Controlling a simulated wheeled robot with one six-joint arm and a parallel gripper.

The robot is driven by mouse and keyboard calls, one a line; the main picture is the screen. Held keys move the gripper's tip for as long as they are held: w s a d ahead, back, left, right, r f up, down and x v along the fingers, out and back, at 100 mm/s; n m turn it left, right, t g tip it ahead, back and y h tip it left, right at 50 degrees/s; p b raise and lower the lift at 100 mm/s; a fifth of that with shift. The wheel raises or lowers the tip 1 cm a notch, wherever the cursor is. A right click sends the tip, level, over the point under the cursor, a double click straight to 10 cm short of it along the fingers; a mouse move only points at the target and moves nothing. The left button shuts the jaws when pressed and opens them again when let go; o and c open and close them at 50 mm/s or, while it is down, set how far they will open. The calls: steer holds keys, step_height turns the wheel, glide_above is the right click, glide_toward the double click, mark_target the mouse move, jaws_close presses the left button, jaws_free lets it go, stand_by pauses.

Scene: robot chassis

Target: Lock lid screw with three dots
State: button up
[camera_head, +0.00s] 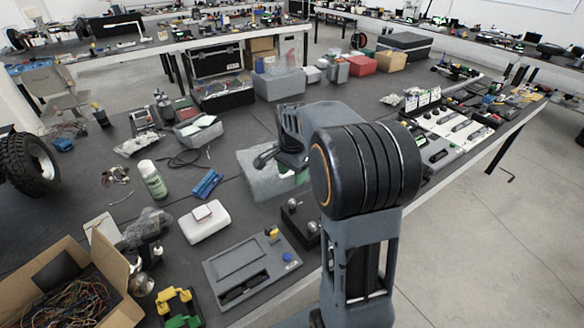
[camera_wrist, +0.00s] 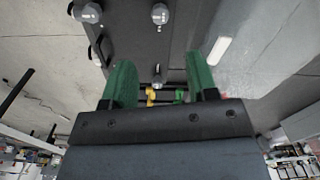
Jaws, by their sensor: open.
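In the wrist view, a dark panel carries several grey round-headed screws. One screw (camera_wrist: 88,12) is at upper left, one (camera_wrist: 160,13) at top middle, one (camera_wrist: 97,52) on the left edge and one (camera_wrist: 157,76) between the fingers. The upper two have small light marks, too small to count as dots. My gripper (camera_wrist: 160,75) has two green fingers, spread apart with nothing held between them. In the head view, grey knobs (camera_head: 292,204) stand on a dark block beside my arm. My arm hides most of the gripper there.
A grey slotted panel (camera_head: 252,268) lies near the table's front edge. A cardboard box of wires (camera_head: 70,290) stands front left. White-labelled parts (camera_head: 450,128) lie right.

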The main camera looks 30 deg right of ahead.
steer(key=shift+r, duration=1)
